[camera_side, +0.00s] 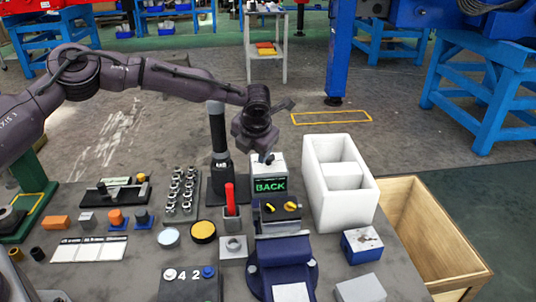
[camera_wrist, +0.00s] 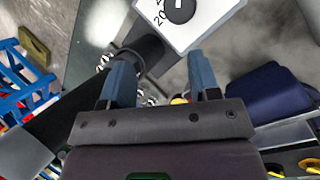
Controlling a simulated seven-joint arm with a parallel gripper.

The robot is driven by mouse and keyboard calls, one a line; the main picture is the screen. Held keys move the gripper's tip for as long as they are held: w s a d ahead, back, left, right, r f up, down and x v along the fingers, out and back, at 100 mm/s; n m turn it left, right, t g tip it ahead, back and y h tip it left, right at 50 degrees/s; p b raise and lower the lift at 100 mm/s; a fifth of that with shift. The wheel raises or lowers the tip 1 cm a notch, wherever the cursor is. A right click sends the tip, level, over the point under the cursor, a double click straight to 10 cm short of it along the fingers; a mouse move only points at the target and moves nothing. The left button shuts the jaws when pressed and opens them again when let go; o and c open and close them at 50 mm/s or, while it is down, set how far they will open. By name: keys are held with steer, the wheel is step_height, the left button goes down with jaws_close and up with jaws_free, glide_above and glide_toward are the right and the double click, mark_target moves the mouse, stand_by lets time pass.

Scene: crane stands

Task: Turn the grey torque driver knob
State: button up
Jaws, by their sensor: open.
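A dark grey round knob (camera_wrist: 180,10) sits on a white face with printed numbers, "20" among them, at the top of the wrist view and partly cut off. I take it for the torque driver knob. In the side view a white box (camera_side: 279,165) with a green "BACK" display stands under my gripper (camera_side: 268,157), which hides much of its top. In the wrist view my gripper (camera_wrist: 161,65) has its two blue fingers apart with nothing held between them. The knob lies beyond the fingertips, apart from them.
A tall black cylinder (camera_side: 218,130) stands close left of the white box. A white two-part bin (camera_side: 340,205) is at the right, beside a wooden crate (camera_side: 468,262). A blue vise (camera_side: 280,262), a red-handled tool (camera_side: 230,197) and a socket rack (camera_side: 181,197) stand in front.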

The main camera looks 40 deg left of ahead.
mark_target(269, 158)
steer(key=s+d+f+n+t+y, duration=0.1)
steer(key=d+f+n+t+y, duration=0.1)
steer(key=d+n+t+y, duration=0.4)
steer(key=shift+n+t+h, duration=0.4)
steer(key=shift+n+h, duration=0.2)
steer(key=shift+n, duration=0.1)
steer(key=x, duration=0.7)
steer(key=shift+w+a+f, duration=0.1)
steer(key=shift+w+a, duration=0.05)
steer(key=shift+a, duration=0.2)
steer(key=shift+c, duration=0.4)
steer(key=c, duration=0.8)
